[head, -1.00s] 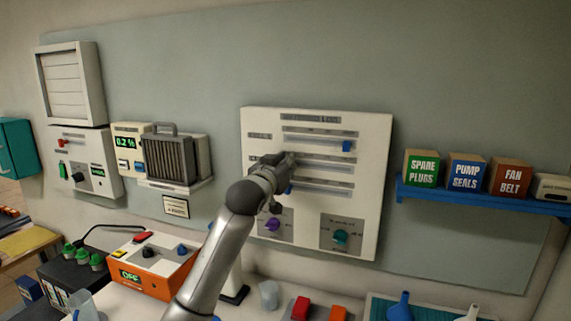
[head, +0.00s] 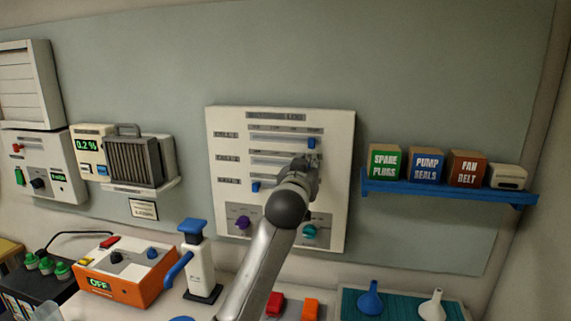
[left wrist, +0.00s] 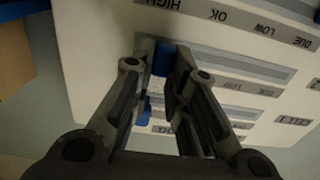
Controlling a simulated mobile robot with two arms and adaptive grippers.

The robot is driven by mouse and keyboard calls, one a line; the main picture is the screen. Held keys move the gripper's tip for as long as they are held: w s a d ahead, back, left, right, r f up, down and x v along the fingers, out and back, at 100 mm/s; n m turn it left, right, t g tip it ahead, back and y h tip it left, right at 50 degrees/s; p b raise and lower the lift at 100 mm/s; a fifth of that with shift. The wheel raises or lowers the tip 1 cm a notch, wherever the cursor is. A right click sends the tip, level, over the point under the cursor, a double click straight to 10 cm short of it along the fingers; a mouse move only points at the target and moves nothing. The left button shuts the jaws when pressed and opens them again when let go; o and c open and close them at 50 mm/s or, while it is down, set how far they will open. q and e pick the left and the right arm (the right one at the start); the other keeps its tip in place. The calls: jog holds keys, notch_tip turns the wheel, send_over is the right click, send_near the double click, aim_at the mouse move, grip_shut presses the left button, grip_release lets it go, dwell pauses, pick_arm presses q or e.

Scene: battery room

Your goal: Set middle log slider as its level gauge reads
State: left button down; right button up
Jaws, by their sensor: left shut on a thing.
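The pale log board (head: 228,150) hangs on the wall with three slider rows. The top slider's blue knob (head: 312,143) stands toward the right end, and the bottom slider's blue knob (head: 256,187) at the left. My left gripper (head: 303,165) is at the right part of the middle row and hides its knob in the head view. In the left wrist view, upside down, its fingers are shut on the middle slider's blue knob (left wrist: 163,58), nearest the HIGH label (left wrist: 157,4). The top knob (left wrist: 145,105) shows beyond. I cannot identify the level gauge. My right gripper is out of view.
Purple (head: 243,222) and teal (head: 309,231) dials sit low on the board. A blue shelf (head: 450,191) with boxes is to the right. An orange OFF unit (head: 128,275) and a blue-handled white device (head: 199,262) stand below left.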

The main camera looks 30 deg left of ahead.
pick_arm(q)
jog(key=shift+w+d, duration=0.15)
jog(key=shift+d, duration=0.4)
jog(key=c, duration=1.7)
grip_release()
jog(key=o, duration=0.3)
jog(key=shift+d, duration=0.2)
jog(key=shift+a, duration=0.1)
jog(key=v, duration=1.2)
jog(key=shift+w, duration=0.1)
